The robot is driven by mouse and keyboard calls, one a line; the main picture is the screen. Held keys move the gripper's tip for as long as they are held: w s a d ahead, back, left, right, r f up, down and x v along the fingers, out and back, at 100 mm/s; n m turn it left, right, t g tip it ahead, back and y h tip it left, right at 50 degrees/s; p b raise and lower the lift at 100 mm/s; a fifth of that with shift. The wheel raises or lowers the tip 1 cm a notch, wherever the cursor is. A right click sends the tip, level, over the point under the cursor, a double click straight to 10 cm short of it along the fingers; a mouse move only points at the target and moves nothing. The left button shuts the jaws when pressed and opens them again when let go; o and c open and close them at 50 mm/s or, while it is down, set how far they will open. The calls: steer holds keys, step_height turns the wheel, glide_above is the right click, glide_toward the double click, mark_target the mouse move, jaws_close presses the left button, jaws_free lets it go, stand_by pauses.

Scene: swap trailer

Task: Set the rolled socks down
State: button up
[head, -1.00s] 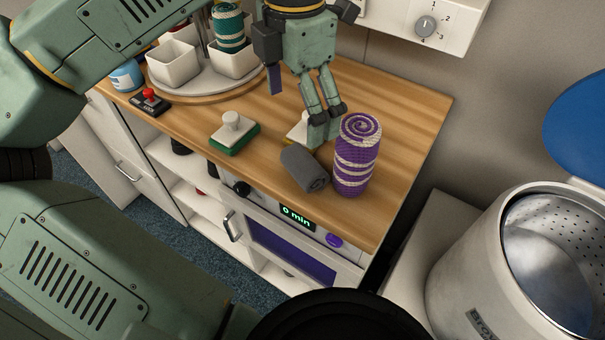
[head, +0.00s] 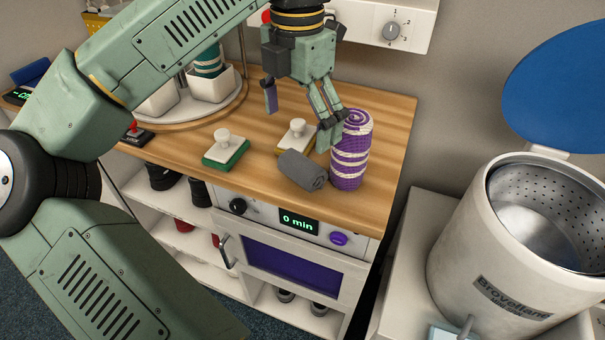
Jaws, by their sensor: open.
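A dark grey roll (head: 301,170), which looks like the rolled socks, lies on its side on the wooden counter (head: 385,125). A purple and white striped roll (head: 350,160) stands upright just right of it, its spiral end up. My gripper (head: 331,132) points down just behind the grey roll and beside the upper left of the striped roll. Its fingers are open, with nothing seen between them. They overlap the striped roll's edge in the picture; I cannot tell whether they touch it.
A green-based block with a white knob (head: 223,152) and a yellow-based one (head: 297,134) sit left of the rolls. A round tray (head: 200,119) holds white cups, one with a teal roll (head: 208,62).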

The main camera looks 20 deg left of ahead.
mark_target(299, 160)
step_height(299, 160, down, 10)
steer(key=shift+r+p, duration=0.1)
steer(key=shift+p, duration=0.5)
steer(key=shift+c, duration=0.4)
steer(key=c, duration=1.1)
steer(key=shift+r, duration=0.1)
